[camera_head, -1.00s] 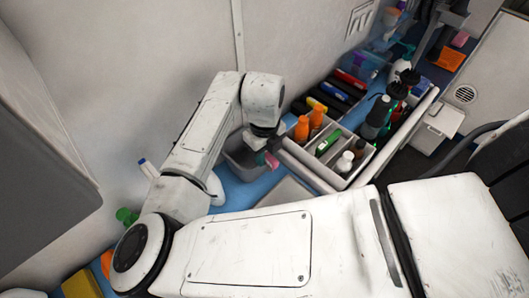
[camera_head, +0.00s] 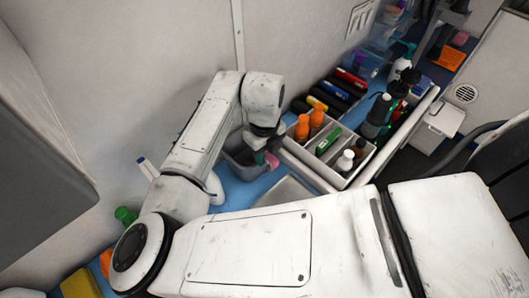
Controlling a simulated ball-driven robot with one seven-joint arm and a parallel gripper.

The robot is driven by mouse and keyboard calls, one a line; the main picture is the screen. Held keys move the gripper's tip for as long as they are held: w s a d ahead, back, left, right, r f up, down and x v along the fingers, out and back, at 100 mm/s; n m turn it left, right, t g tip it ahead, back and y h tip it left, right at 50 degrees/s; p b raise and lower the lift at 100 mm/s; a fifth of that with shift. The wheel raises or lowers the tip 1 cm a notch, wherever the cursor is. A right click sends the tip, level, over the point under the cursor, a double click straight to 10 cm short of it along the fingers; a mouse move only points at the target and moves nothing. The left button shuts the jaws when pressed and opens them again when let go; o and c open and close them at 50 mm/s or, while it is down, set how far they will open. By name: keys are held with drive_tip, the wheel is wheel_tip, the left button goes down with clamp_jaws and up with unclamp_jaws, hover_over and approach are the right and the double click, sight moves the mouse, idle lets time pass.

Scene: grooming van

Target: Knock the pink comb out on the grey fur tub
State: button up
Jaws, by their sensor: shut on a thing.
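The pink comb (camera_head: 272,161) shows as a small pink piece just below my gripper (camera_head: 262,152). My gripper is small in the picture and mostly hidden by my wrist, but it is shut on the comb. The grey fur tub (camera_head: 238,166) stands on the blue counter directly under and to the left of my wrist. The comb is at the tub's right side, near its rim; I cannot tell whether it touches the tub. My wrist and arm hide part of the tub's opening.
A grey divided caddy (camera_head: 318,176) with orange bottles (camera_head: 302,128) and other bottles stands close on the right. A pale flat tray (camera_head: 287,192) lies in front of the tub. Dark clippers (camera_head: 331,92) lie behind. The wall is close on the left.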

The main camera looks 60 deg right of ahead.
drive_tip(key=shift+r+p, duration=0.75)
drive_tip(key=shift+r, duration=0.25)
drive_tip(key=shift+f+b, duration=0.75)
drive_tip(key=shift+f, duration=0.15)
idle(1.5)
drive_tip(key=shift+r+p, duration=2)
drive_tip(key=shift+r, duration=0.9)
